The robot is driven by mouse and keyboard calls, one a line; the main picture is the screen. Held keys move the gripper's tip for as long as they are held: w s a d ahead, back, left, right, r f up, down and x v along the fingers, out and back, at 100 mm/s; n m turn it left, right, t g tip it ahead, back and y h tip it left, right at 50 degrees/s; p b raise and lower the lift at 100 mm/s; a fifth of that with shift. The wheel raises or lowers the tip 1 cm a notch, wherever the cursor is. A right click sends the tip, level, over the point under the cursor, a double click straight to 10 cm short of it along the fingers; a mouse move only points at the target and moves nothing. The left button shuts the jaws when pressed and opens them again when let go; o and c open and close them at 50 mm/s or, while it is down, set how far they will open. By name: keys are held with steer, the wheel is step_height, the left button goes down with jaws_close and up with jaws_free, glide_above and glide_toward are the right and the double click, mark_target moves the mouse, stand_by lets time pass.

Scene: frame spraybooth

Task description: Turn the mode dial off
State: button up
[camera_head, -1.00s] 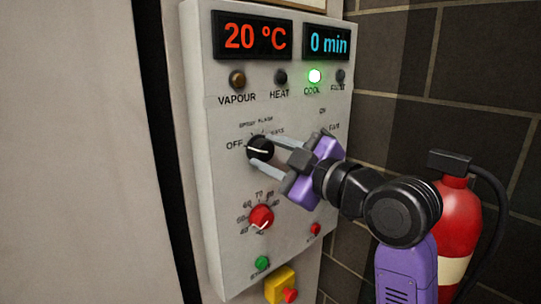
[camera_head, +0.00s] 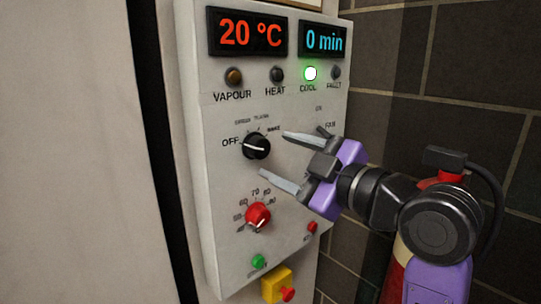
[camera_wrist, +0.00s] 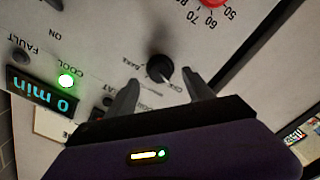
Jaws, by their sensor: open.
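The black mode dial (camera_head: 257,146) is on the panel beside the word OFF, and its white pointer line points left toward OFF. It also shows in the wrist view (camera_wrist: 160,68), just beyond my fingertips. My gripper (camera_head: 275,156) is open and empty. In the head view its two grey fingers stand to the right of the dial, one upper and one lower, apart from it. In the wrist view the fingers (camera_wrist: 162,86) are spread on either side below the dial.
A red temperature knob (camera_head: 258,217) sits below the dial. A green button (camera_head: 258,262), a small red button (camera_head: 312,227) and a yellow-based emergency stop (camera_head: 277,285) are lower down. The green COOL lamp (camera_head: 311,73) is lit. A red fire extinguisher (camera_head: 395,280) stands behind my arm.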

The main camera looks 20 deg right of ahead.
steer(key=shift+v, duration=1.55)
steer(key=d+r+m+t+h, duration=0.3)
steer(key=d+r+m+t, duration=0.15)
steer(key=m, duration=0.25)
steer(key=s+d+f+m+h, duration=0.1)
steer(key=s+f+m+h, duration=0.25)
steer(key=f, duration=0.45)
steer(key=s+f+m+h, duration=0.2)
steer(key=s+f+m, duration=0.25)
steer(key=f, duration=0.35)
steer(key=s+a+f+n+g+y, duration=0.1)
steer(key=s+a+f+g, duration=0.2)
steer(key=s+f, duration=0.8)
steer(key=s+a+f+n+g+y, duration=0.1)
steer(key=s+a+f+g, duration=0.3)
steer(key=s+f, duration=0.8)
steer(key=s+a+y, duration=0.1)
steer(key=s, duration=0.4)
steer(key=shift+s+f, duration=0.2)
steer(key=shift+s, duration=0.1)
